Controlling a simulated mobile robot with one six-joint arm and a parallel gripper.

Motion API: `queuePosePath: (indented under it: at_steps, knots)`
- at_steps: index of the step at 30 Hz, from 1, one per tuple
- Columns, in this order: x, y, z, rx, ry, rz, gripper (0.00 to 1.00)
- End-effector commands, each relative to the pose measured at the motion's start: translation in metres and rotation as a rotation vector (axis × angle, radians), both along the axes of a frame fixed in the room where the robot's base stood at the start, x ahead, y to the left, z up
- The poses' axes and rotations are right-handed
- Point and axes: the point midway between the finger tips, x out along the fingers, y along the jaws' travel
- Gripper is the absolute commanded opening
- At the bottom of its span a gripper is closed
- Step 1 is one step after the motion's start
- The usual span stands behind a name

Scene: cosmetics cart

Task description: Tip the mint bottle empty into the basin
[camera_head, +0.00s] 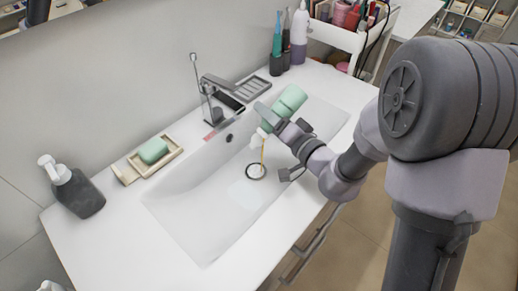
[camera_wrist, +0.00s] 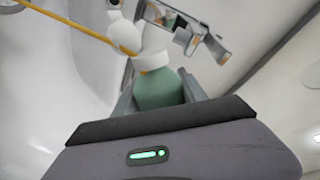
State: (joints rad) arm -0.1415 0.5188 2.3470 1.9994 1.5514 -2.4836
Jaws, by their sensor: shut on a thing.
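The mint bottle (camera_head: 289,101) is tilted with its white neck and nozzle pointing down to the left, over the white basin (camera_head: 185,215). How much is left inside cannot be seen.
The chrome faucet (camera_head: 218,95) stands behind the basin, left of the bottle. A green soap (camera_head: 153,150) lies in a dish (camera_head: 127,172), and a dark pump bottle (camera_head: 75,190) stands at the left. Toothbrushes (camera_head: 276,50) and a white cart (camera_head: 340,37) are at the back.

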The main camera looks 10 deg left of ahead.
Motion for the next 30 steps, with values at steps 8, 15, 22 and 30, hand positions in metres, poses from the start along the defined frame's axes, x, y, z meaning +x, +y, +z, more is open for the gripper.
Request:
queuePosePath:
  at_steps: [8, 15, 22, 30]
  knots:
    - [-0.001, 0.001, 0.012, -0.022, -0.025, 0.000, 0.07]
    - [-0.002, 0.002, 0.021, -0.041, -0.045, 0.000, 0.07]
    - [-0.002, 0.002, 0.027, -0.054, -0.060, 0.000, 0.07]
    - [-0.003, 0.003, 0.031, -0.063, -0.070, 0.000, 0.07]
